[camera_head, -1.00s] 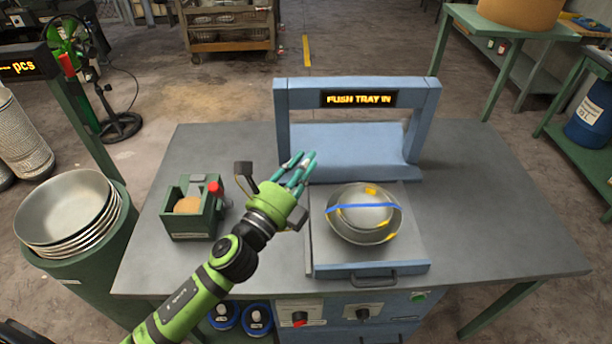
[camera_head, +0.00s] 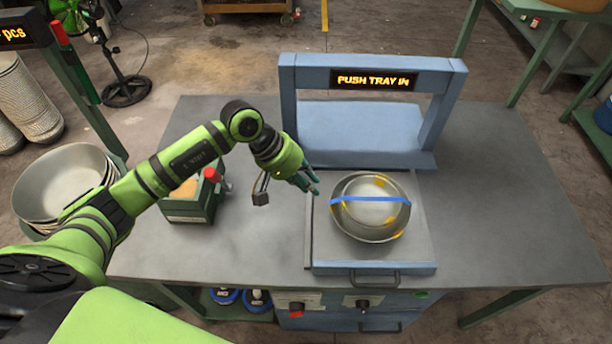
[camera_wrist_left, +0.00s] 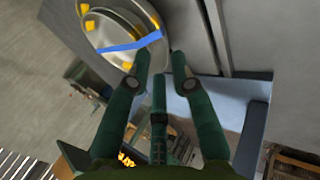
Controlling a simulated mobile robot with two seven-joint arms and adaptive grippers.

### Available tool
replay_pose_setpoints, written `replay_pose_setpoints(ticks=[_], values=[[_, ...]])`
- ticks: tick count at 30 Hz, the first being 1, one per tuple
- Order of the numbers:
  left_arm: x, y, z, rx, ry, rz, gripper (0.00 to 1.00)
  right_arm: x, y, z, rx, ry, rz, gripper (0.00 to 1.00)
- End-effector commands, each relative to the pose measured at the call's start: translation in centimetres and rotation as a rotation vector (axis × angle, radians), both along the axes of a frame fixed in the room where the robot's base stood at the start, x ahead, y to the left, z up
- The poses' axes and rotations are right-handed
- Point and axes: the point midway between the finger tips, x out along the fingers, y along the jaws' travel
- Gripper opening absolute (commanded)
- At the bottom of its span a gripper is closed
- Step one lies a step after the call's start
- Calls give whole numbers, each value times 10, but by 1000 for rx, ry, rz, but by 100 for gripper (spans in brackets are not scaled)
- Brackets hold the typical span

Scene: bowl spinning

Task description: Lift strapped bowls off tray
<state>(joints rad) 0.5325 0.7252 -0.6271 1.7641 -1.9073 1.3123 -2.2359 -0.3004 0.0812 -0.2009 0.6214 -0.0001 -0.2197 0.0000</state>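The strapped bowls (camera_head: 370,225) sit on the grey tray (camera_head: 325,255) in front of the blue frame. They are metal, with a blue strap across the top and yellow patches. My left gripper (camera_head: 312,187) is just left of the bowls and apart from them, fingers pointing right. In the left wrist view the bowls (camera_wrist_left: 118,22) lie beyond the fingertips of my left gripper (camera_wrist_left: 162,58), whose green fingers are spread and empty. The tray's handle (camera_head: 374,280) faces the front. My right gripper is not in view.
The blue frame (camera_head: 290,110) with a lit "PUSH TRAY IN" sign (camera_head: 374,80) stands behind the tray. A green box (camera_head: 190,208) with a red knob stands left on the table. Stacked bowls (camera_head: 62,185) stand at far left. The table's right side is clear.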

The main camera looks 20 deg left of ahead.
Motion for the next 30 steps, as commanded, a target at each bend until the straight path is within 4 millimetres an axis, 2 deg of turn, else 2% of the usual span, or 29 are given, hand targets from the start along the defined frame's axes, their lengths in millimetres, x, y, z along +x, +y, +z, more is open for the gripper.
replay_pose_setpoints(ticks=[8, 10, 15, 21, 30], values=[[5, -19, -30, -5, 3, 1, 24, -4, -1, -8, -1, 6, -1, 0], [7, -22, -40, -3, -1, 0, 24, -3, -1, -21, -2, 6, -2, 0], [9, -29, -51, -3, -1, 0, 24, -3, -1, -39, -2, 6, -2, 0], [11, -35, -57, -4, 0, 2, 24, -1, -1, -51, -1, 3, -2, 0], [11, -37, -57, -4, 1, 1, 24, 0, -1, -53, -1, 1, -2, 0]])
